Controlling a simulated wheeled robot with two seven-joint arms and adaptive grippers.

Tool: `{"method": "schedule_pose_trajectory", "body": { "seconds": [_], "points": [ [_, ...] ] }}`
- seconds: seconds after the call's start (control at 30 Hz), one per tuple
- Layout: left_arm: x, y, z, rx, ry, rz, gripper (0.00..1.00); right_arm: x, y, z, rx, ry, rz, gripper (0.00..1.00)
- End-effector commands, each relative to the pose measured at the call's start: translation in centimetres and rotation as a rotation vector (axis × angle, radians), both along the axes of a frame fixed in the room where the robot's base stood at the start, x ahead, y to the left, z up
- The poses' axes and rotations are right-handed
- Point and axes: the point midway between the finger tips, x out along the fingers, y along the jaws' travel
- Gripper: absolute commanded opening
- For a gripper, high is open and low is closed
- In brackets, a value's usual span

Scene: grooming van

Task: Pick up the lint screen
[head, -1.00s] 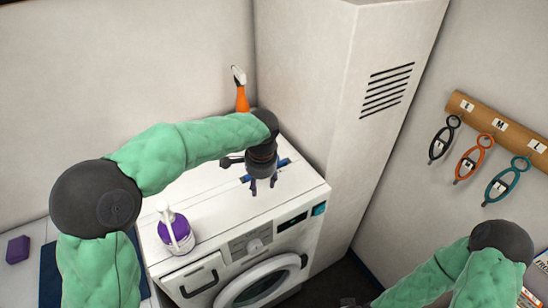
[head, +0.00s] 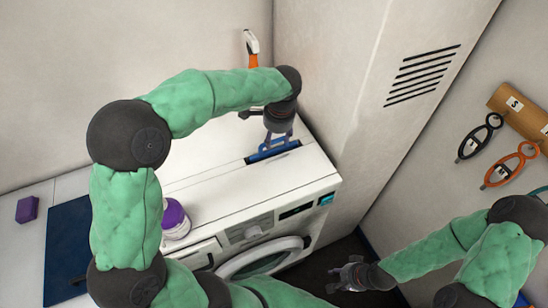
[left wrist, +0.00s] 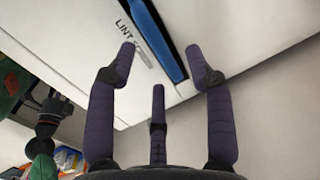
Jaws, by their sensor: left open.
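The lint screen (head: 285,147) shows as a blue strip in a slot in the white top of the machine. It also shows in the left wrist view (left wrist: 160,35), beside printed "LINT" lettering; its lower part is hidden in the machine. My left gripper (head: 278,141) is right above the strip, pointing down. In the left wrist view its fingers (left wrist: 162,48) are spread and empty, with the strip's near end in line with the gap between them. I cannot tell the exact height left. My right gripper (head: 347,275) is low, right of the machine, apart from the strip.
The white front-loading machine (head: 240,206) stands beside a tall vented cabinet (head: 345,110). A purple-capped bottle (head: 175,220) on its top is partly behind my left arm. Tools hang on the right wall.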

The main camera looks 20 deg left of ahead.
Motion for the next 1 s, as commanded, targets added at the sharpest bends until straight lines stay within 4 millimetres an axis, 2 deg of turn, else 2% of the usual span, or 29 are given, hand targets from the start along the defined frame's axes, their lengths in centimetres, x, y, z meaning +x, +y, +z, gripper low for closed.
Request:
{"method": "schedule_pose_trajectory", "body": {
  "seconds": [0.1,0.3,0.6,0.8,1.0],
  "points": [
    [0.1,0.1,-1.9,0.000,0.006,0.001,0.53,0.0,0.0,-0.1,0.000,0.000,0.000,0.40],
    [0.5,0.4,-4.1,-0.001,0.002,0.000,0.53,0.0,0.0,-0.2,0.000,0.000,0.000,0.40],
    [0.6,0.5,-4.4,-0.001,0.001,0.000,0.53,0.0,0.0,-0.2,0.000,0.000,0.000,0.40],
    [0.6,0.5,-4.4,0.000,0.001,0.000,0.00,0.0,0.0,-0.2,0.000,0.000,0.000,0.40],
    [0.6,0.5,-4.4,-0.001,0.001,0.000,0.00,0.0,0.0,-0.2,0.000,0.000,0.000,0.40]
  ]
}}
